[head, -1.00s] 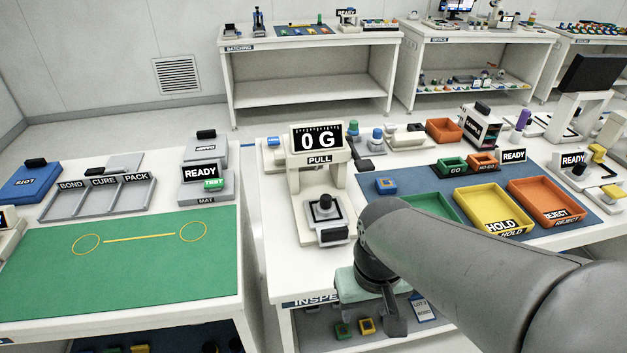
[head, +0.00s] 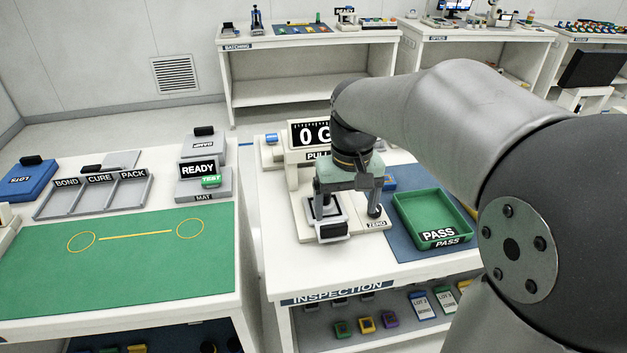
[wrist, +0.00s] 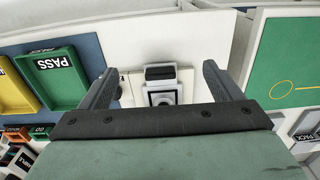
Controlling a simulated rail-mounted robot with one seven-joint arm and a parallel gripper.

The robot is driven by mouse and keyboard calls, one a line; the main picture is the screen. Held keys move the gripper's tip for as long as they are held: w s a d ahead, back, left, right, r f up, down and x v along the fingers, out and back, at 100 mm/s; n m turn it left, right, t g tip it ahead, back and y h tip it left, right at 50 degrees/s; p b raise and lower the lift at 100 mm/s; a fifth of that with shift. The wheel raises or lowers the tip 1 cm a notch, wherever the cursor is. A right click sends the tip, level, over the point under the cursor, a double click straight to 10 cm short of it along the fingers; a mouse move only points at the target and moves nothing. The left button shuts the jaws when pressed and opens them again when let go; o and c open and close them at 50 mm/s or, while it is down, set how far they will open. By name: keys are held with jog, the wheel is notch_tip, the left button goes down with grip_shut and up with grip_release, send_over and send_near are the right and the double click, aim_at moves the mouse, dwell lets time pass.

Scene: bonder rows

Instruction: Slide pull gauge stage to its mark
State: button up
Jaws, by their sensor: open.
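The pull gauge (head: 305,155) stands on the inspection bench, its display partly hidden by my arm. Its stage (head: 331,226), a light block with a dark-framed top and a black-topped handle at its front, sits at the gauge's base. In the wrist view the stage (wrist: 162,94) lies between and beyond my fingers, with its black handle (wrist: 160,72) showing. My gripper (head: 343,212) is over the stage, pointing down, with fingers apart. It also shows open in the wrist view (wrist: 158,80), holding nothing. I cannot tell whether a finger touches the stage. No mark is clearly visible.
A green PASS tray (head: 462,241) stands on the blue mat to the right of the gauge. A ZERO label (head: 376,224) is beside the gauge base. The bench front (head: 300,272) is clear. A green mat table (head: 120,262) stands across a gap at left.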

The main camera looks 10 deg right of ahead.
send_near(334, 225)
notch_tip(334, 225, down, 10)
jog(key=shift+f, duration=0.1)
dwell(0.6)
